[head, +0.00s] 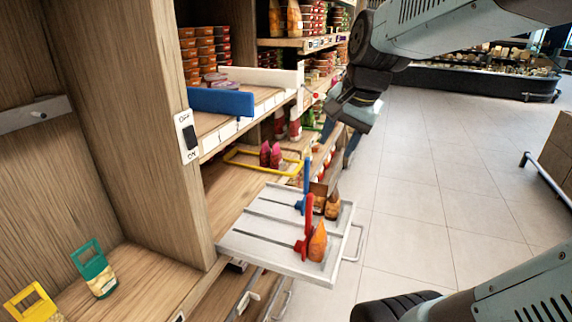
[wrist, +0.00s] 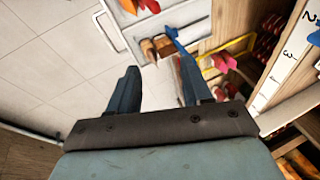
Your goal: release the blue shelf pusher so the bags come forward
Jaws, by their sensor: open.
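The blue pusher (head: 307,176) stands upright in the farther slot of a white pull-out tray (head: 262,243). Brown-orange bags (head: 332,207) stand just right of it, toward the tray's handle end. In the wrist view the blue pusher (wrist: 179,40) shows beyond my right finger, with the bags (wrist: 156,48) beside it. A red pusher (head: 309,212) stands in the nearer slot, with an orange bag (head: 318,243) against it. My gripper (head: 336,155) is open and empty, above and right of the blue pusher. Its fingers (wrist: 158,68) point toward the tray and appear apart from the pusher.
A shelf with a blue bar (head: 221,102) and an OFF/ON switch (head: 187,136) is left of the tray. A yellow frame with red items (head: 270,154) lies behind. Green (head: 94,267) and yellow (head: 33,303) handled things stand lower left.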

